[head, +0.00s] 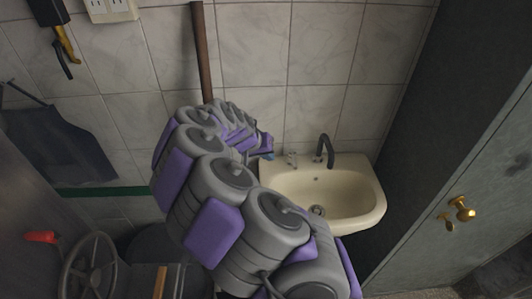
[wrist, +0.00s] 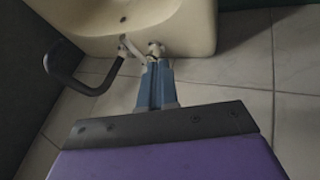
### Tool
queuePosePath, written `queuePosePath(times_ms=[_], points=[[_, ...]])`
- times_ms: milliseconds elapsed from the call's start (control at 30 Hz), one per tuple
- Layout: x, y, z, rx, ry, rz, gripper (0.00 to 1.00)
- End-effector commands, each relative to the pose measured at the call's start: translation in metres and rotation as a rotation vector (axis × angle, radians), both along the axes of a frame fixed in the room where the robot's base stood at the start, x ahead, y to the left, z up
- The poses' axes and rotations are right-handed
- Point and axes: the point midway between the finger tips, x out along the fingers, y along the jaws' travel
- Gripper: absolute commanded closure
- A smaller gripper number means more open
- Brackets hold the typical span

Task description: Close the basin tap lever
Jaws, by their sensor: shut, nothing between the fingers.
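The cream basin (head: 360,199) is on the tiled wall, right of my arm in the head view. Its dark curved spout (head: 325,150) rises from the back rim. The small pale tap lever (head: 291,159) stands on the rim left of the spout. In the wrist view the lever (wrist: 131,47) shows as a light bar beside a small round fitting, with the spout (wrist: 75,80) to the left and the basin (wrist: 185,25) above. My gripper (wrist: 156,64) is shut and empty, its blue fingertips at the fitting by the lever. I cannot tell whether they touch. The gripper also shows in the head view (head: 268,146).
A dark cabinet with a brass knob (head: 462,208) stands at the right. A wooden pole (head: 201,50) leans on the wall behind my arm. A handwheel (head: 89,265) and a red handle (head: 41,237) are at lower left. A dark cloth (head: 60,145) hangs left.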

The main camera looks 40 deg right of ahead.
Motion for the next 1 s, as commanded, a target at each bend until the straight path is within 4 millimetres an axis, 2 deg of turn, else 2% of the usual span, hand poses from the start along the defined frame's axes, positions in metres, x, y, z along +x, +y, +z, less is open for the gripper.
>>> queuePosePath(times_ms=[33,300,433,600,1000], points=[[-0.001,-0.006,-0.011,0.002,0.004,-0.003,1.0],[-0.002,-0.036,-0.049,0.002,0.003,-0.002,1.0],[-0.014,-0.051,-0.05,-0.001,0.0,-0.004,1.0],[-0.02,-0.061,-0.052,-0.001,0.001,0.0,1.0],[-0.021,-0.063,-0.052,-0.001,0.0,0.002,1.0]])
